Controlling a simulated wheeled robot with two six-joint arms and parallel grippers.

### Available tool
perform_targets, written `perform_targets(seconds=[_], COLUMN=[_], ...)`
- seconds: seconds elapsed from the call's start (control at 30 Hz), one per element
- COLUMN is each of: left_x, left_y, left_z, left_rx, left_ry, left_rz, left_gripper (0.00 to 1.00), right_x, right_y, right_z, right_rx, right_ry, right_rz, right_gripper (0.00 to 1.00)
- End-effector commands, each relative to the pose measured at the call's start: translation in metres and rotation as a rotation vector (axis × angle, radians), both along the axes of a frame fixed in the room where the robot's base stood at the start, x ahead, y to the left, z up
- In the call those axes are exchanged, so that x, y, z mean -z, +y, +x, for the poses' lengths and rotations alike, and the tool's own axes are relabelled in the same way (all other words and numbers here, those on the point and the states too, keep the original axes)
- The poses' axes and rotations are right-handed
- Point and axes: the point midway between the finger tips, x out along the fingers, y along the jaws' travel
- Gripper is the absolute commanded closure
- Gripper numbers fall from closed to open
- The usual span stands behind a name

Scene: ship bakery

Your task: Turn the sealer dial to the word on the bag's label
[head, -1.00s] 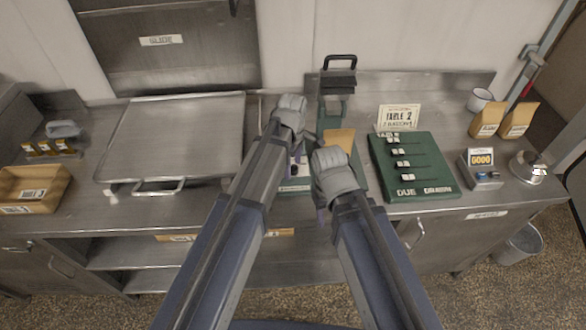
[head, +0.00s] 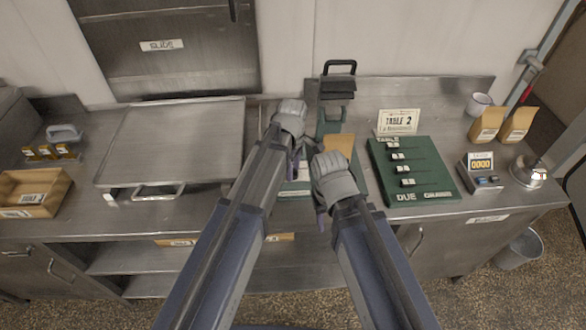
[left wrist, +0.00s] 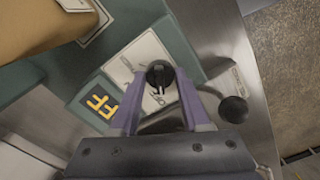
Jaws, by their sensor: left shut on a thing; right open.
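The sealer is a green device with a black top handle (head: 339,68), largely hidden behind my arms in the head view. In the left wrist view its green body (left wrist: 190,48) carries a white dial plate (left wrist: 136,56) with a dark round dial (left wrist: 160,74). My left gripper (left wrist: 160,100) is shut on this dial; it also shows in the head view (head: 295,165). My right gripper (head: 322,212) is open, close to the right of the left one.
A black ball knob (left wrist: 233,109) sits beside the dial. A green board with several sliders (head: 430,180) lies to the right, with a "TABLE 2" card (head: 398,121) behind it. Two brown bags (head: 502,124) stand at far right.

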Motion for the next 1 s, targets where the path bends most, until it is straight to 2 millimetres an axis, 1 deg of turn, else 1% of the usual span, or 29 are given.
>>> perform_targets(seconds=[0.17, 0.37, 0.57, 1.0], left_x=[0.0, 0.0001, 0.0001, 0.0001], left_y=[0.0, 0.0001, 0.0001, 0.0004], left_z=[-0.0001, -0.0002, -0.0003, -0.0004], left_rx=[0.016, 0.103, 0.267, 0.685], left_ry=[0.0, 0.0, 0.0, 0.0], left_rz=[0.0, 0.0, 0.0, 0.0], left_gripper=[1.0, 1.0, 1.0, 1.0], right_x=[0.0, 0.0001, 0.0001, 0.0001], right_y=[0.0, 0.0, 0.0, 0.0], right_z=[0.0, 0.0, 0.0, 0.0], right_rx=[0.0, 0.0, 0.0, 0.0], right_ry=[0.0, 0.0, 0.0, 0.0], right_rz=[0.0, 0.0, 0.0, 0.0], right_gripper=[0.5, 0.5, 0.5, 0.5])
